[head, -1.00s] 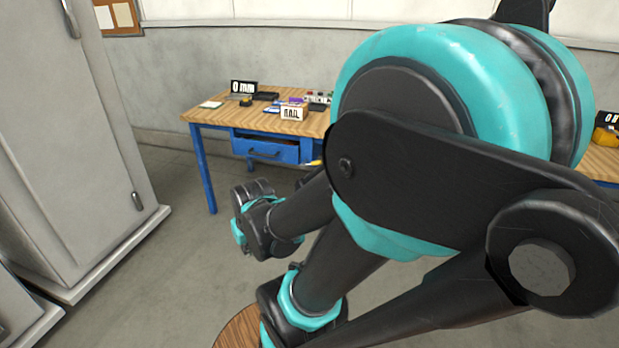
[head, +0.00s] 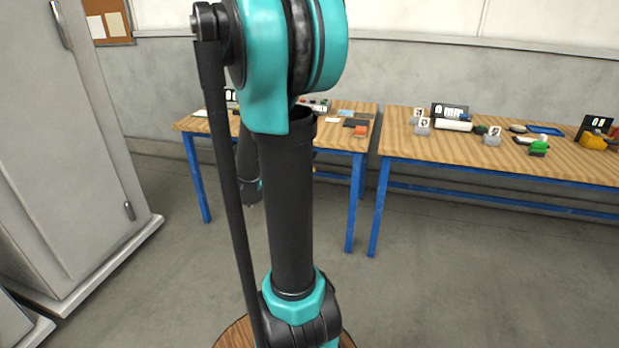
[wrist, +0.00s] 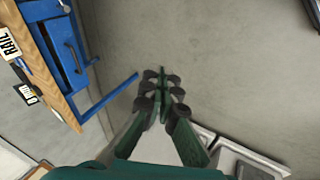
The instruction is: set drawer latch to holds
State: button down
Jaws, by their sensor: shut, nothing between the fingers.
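In the wrist view a blue drawer unit (wrist: 50,35) is under the wooden top of a table at the upper left. A dark curved handle (wrist: 72,58) is on its front. I cannot make out a separate latch or its setting. In the head view my arm hides the drawer. My gripper (wrist: 160,90) is in the middle of the wrist view, over the grey floor. Its fingers are together and hold nothing. It is to the right of the drawer in that picture and appears apart from it.
The left table (head: 190,125) has blue legs and carries small items. A second table (head: 400,148) with several small objects stands to its right. A tall grey cabinet (head: 75,150) is at the left. The floor (head: 440,290) in front of the right table is clear.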

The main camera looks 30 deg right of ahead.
jog(key=w+d+f+n+h, duration=0.25)
jog(key=w+d+n, duration=0.25)
jog(key=w+d, duration=0.5)
jog(key=w+d+f+n+h, duration=0.2)
jog(key=w+d+f+n, duration=0.25)
jog(key=w+d, duration=0.5)
jog(key=w+d+f+n+h, duration=0.1)
jog(key=w+d+f+n, duration=0.3)
jog(key=d, duration=0.5)
jog(key=w+d+f+n+h, duration=0.2)
jog(key=w+d+f+n, duration=0.2)
jog(key=d+f+n, duration=0.4)
notch_tip(320, 180, down, 3)
jog(key=shift+d+f+t, duration=0.1)
jog(key=shift+d+t, duration=0.3)
jog(key=shift+d, duration=0.5)
jog(key=x, duration=1)
jog(key=shift+w+a+r, duration=0.1)
jog(key=shift+w+r, duration=0.15)
jog(key=shift+r, duration=0.4)
jog(key=shift+w+d+r, duration=0.1)
jog(key=shift+w+r, duration=0.2)
jog(key=shift+r, duration=0.4)
jog(key=shift+w+a+r, duration=0.1)
jog(key=shift+w+r, duration=0.15)
jog(key=shift+r, duration=0.4)
